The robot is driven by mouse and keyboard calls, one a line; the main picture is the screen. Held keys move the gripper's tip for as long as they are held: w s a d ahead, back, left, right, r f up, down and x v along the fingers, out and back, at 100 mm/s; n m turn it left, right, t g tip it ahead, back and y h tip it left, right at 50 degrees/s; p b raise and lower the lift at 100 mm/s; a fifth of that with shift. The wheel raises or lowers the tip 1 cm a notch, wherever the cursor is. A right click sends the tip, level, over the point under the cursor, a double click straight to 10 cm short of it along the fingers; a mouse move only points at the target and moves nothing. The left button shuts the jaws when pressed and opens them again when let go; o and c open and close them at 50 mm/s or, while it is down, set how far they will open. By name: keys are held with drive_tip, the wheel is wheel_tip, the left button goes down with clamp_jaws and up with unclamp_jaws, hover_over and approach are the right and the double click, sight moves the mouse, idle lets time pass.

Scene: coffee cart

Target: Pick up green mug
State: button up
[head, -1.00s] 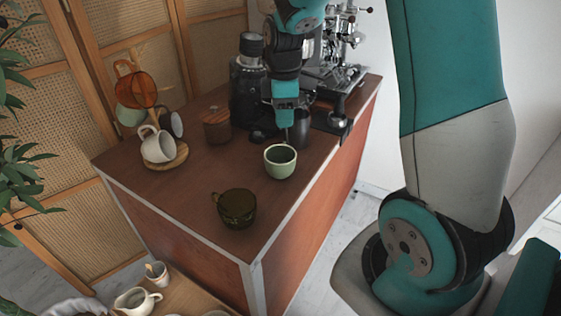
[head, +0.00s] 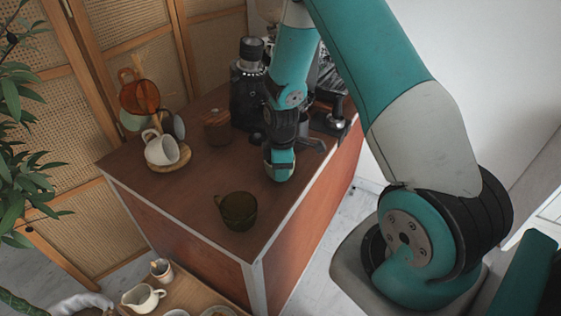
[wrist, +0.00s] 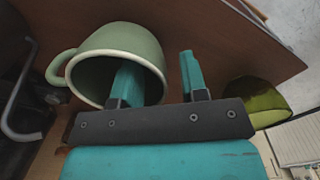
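The light green mug (wrist: 118,45) has a pale rim and a handle at left in the wrist view. In the wrist view my gripper (wrist: 157,62) is open. Its left finger shows across the mug's mouth, seemingly inside, and its right finger is outside, so the mug's wall lies between them. I cannot tell whether either finger touches. A second mug, dark olive green glass (head: 238,211), stands upright near the counter's front corner; it also shows at right in the wrist view (wrist: 255,97).
The brown counter (head: 190,205) holds a white cup (head: 160,149) on a wooden stand, a round wooden canister (head: 217,127) and a black grinder (head: 247,90). The coffee machine is mostly behind my arm. A lower tray with white crockery (head: 142,298) sits at the front left.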

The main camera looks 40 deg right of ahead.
drive_tip(key=shift+f, duration=0.45)
clamp_jaws()
drive_tip(key=shift+r+b, duration=0.55)
drive_tip(key=shift+r, duration=0.3)
drive_tip(key=shift+s+d+r+b, duration=0.1)
drive_tip(key=shift+s+r+b, duration=0.15)
drive_tip(key=shift+r, duration=0.15)
drive_tip(key=shift+s+d+r+b, duration=0.1)
drive_tip(key=shift+r+b, duration=0.15)
drive_tip(key=shift+r, duration=0.15)
drive_tip(key=s+d+b, duration=0.3)
drive_tip(key=s+b, duration=0.1)
drive_tip(key=s, duration=0.4)
drive_tip(key=s+d+b, duration=0.2)
drive_tip(key=s+b, duration=0.2)
drive_tip(key=s, duration=0.4)
drive_tip(key=shift+d, duration=0.4)
